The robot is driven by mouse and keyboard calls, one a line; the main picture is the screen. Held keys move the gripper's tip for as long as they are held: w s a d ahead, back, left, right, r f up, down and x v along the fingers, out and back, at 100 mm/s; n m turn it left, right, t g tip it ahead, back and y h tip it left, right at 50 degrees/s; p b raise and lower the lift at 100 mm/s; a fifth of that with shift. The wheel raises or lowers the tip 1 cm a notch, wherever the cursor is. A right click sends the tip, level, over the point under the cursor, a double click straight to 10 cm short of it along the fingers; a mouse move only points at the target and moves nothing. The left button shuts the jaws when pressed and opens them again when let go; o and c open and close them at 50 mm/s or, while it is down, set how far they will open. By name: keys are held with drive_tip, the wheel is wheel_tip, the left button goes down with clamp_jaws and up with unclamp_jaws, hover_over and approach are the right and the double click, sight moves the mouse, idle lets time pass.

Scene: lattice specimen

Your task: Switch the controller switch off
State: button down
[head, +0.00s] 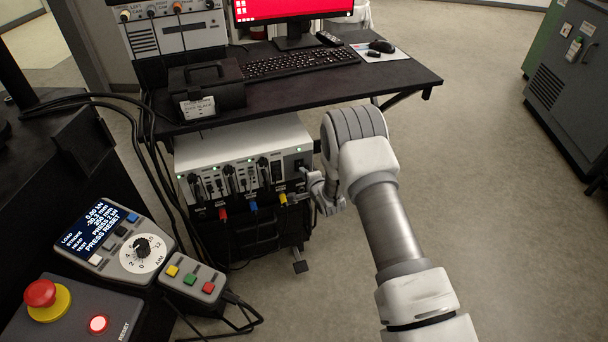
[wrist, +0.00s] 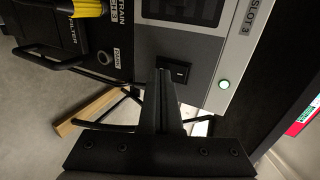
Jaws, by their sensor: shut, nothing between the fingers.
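The controller (head: 236,147) is a grey box with several cable slots, under the desk. Its black rocker switch (head: 299,164) is at the right end of its front panel. In the wrist view the switch (wrist: 179,70) sits in a black plate on a grey panel. My gripper (head: 296,192) is in front of the controller's right end, just below the switch in the head view. In the wrist view its shut, empty fingers (wrist: 164,76) overlap the switch plate's left edge. I cannot tell whether they touch it, nor which way the rocker is set.
A green light (wrist: 223,84) glows beside the switch. Coloured plugs, including a yellow one (wrist: 88,8), and handles project from the panel. The black desk (head: 300,85) overhangs the controller. A control box with a red emergency button (head: 41,292) stands at the left.

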drive_tip(key=shift+w+f+b, duration=0.1)
drive_tip(key=shift+w+b, duration=0.05)
drive_tip(key=shift+b, duration=0.2)
drive_tip(key=shift+r, duration=0.2)
drive_tip(key=shift+r+p, duration=0.4)
drive_tip(key=shift+r, duration=0.25)
idle(0.4)
